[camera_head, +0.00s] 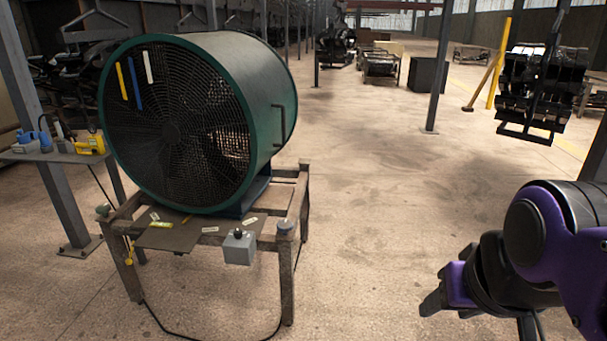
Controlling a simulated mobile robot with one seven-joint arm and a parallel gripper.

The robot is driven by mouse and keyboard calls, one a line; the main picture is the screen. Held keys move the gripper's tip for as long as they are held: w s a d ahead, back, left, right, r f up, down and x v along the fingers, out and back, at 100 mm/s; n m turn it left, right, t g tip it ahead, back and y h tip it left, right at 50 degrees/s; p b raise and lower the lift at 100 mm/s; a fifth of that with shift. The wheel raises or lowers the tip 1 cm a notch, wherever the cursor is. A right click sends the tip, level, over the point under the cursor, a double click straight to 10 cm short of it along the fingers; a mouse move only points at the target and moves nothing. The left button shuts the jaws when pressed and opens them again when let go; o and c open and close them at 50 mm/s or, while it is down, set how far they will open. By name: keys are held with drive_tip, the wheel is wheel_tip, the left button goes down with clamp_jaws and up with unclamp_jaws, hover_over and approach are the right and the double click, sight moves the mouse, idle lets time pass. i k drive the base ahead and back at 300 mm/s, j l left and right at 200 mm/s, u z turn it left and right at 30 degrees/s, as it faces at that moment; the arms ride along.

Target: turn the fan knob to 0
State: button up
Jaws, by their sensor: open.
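A large green drum fan (175,125) with a dark mesh front stands on a worn metal frame table (296,200) left of centre. A small grey control box (239,249) is fixed at the table's front edge. A dark knob (238,234) sits on top of the box; its setting is too small to read. My gripper (432,303) is at the lower right, well to the right of the box and apart from it. It is open and nothing shows in it. Its fingers are seen mostly from the side.
A side shelf (50,154) at the left holds a yellow tool (90,144) and blue items. A grey post (437,70) stands behind at the right. A black cable (180,332) runs on the floor below the table. The floor between the table and my gripper is clear.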

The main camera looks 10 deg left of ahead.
sight(238, 233)
drive_tip(key=i+j+u, duration=0.25)
drive_tip(key=i+j, duration=0.45)
